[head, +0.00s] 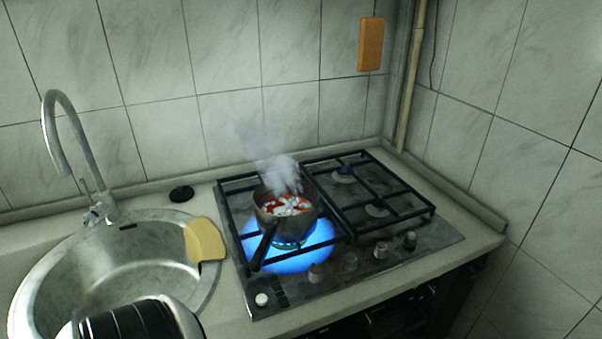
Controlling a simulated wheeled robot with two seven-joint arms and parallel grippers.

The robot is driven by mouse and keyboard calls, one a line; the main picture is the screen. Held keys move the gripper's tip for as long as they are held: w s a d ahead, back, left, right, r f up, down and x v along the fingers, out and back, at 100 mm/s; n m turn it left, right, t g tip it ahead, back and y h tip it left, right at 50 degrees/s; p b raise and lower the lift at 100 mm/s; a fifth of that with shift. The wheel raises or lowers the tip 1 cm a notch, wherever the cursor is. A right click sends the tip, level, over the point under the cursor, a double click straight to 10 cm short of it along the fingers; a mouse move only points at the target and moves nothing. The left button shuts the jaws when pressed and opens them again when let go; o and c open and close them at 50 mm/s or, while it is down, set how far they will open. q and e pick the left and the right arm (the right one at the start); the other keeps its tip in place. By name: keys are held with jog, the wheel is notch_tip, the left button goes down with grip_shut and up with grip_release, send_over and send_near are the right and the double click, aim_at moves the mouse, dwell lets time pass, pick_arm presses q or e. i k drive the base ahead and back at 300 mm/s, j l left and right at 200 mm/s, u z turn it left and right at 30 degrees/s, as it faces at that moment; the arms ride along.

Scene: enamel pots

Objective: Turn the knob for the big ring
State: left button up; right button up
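The gas hob (440,238) has a row of several knobs along its front right: a pale knob (317,272), a dark one (349,262), a grey one (381,249) and a black one (410,240). Their markings are too small to read. A wide blue flame (290,250) burns at the front left ring, under a steaming pot (285,225) with red and white contents. Its dark handle points toward the front left. I cannot tell from here which knob serves which ring. Neither gripper shows; only a black and white part, probably of my arm, enters at bottom left.
A round steel sink (130,265) with a tall tap (62,125) lies left of the hob. A yellow board or sponge (205,240) rests on its rim. Two unlit burners (377,210) are at right. A white round button (261,299) sits at the hob's front left corner.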

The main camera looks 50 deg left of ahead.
aim_at(350, 265)
jog(key=u, duration=1.2)
